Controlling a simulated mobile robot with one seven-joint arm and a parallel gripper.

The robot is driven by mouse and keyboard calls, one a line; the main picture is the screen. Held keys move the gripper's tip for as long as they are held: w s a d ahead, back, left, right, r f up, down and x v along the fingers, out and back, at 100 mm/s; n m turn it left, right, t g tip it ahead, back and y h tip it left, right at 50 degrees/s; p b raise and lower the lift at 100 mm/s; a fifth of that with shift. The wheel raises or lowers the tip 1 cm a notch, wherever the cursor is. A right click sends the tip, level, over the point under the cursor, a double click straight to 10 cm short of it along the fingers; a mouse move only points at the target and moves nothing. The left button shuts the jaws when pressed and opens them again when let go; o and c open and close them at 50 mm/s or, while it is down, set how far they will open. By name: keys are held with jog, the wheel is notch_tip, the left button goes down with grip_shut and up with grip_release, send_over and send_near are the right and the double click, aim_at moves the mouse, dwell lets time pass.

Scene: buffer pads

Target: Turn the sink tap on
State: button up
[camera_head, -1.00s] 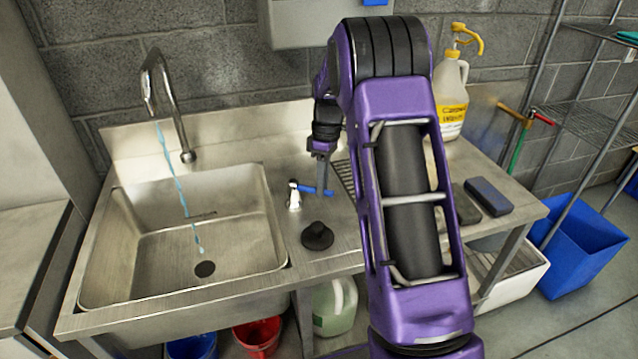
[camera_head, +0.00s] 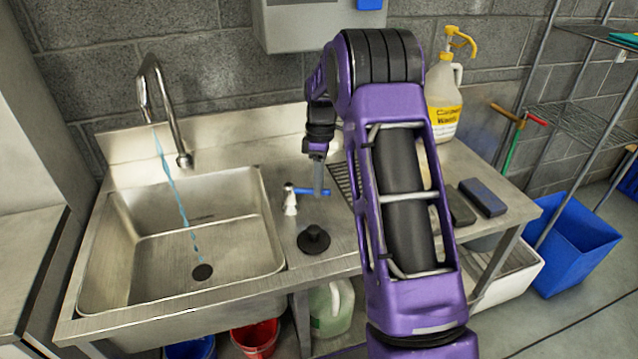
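The sink tap's curved metal spout (camera_head: 160,88) rises at the back left of the steel sink (camera_head: 130,262). A thin blue stream of water (camera_head: 172,190) falls from it towards the drain (camera_head: 202,272). The tap handle, a white base with a blue lever (camera_head: 308,191), stands on the counter right of the basin. The lever points right. My gripper (camera_head: 319,188) points down at the lever's right part, touching or very near it. Its fingers look like one narrow shape, so I cannot tell whether they are open or shut.
A black plunger-like stopper (camera_head: 313,240) sits on the counter in front of the handle. A yellow-topped jug (camera_head: 446,95) and dark sponges (camera_head: 483,197) are to the right. A wall box (camera_head: 305,25) hangs above. My arm hides part of the counter.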

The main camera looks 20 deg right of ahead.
jog(key=shift+o, duration=1.1)
jog(key=shift+r, duration=0.1)
notch_tip(320, 180, up, 17)
jog(key=w+d+p, duration=0.1)
jog(key=w+p, duration=0.1)
jog(key=w, duration=0.1)
jog(key=shift+d, duration=0.25)
